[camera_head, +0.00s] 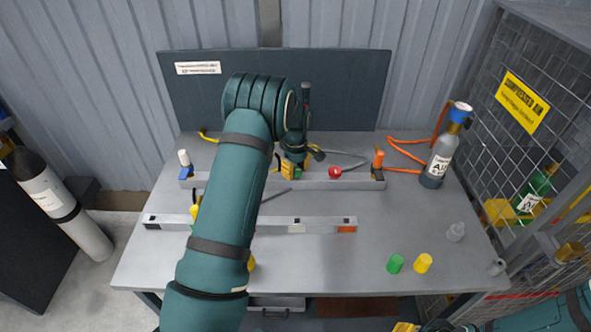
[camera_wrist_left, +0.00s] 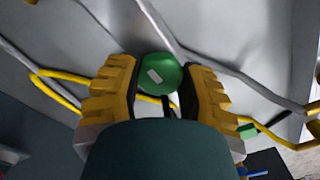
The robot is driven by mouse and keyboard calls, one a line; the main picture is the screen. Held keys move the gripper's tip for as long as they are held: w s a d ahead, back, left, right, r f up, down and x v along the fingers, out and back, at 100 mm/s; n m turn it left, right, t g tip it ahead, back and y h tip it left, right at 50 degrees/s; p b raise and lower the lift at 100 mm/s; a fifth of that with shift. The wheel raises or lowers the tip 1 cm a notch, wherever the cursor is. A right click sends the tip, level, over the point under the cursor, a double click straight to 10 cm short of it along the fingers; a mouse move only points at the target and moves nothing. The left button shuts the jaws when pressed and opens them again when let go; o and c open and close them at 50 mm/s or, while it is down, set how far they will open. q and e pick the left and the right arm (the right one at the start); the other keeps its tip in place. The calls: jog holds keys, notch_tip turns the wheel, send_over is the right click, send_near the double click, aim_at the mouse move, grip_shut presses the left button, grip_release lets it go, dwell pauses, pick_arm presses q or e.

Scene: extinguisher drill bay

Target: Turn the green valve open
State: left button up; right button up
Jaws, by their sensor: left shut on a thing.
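The green valve has a round green knob (camera_wrist_left: 160,73) with a pale mark on top, seen in the left wrist view. My left gripper (camera_wrist_left: 162,88) has its yellow ridged fingers on both sides of the knob and is shut on it. In the head view the left gripper (camera_head: 293,168) is over the back rail, and a little green of the valve (camera_head: 298,173) shows beside its fingers. The rest of the valve is hidden. Yellow fingertips of my right gripper (camera_head: 405,327) show at the bottom edge, too cut off to judge.
A red knob (camera_head: 335,172) and an orange-handled fitting (camera_head: 378,159) are right of the left gripper on the back rail (camera_head: 345,184). A front rail (camera_head: 325,224), a grey air cylinder (camera_head: 440,160) and green (camera_head: 395,264) and yellow (camera_head: 423,263) caps share the bench.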

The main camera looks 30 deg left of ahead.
aim_at(295, 170)
pick_arm(q)
jog(key=o, duration=1.2)
notch_tip(295, 170, up, 12)
dwell(0.4)
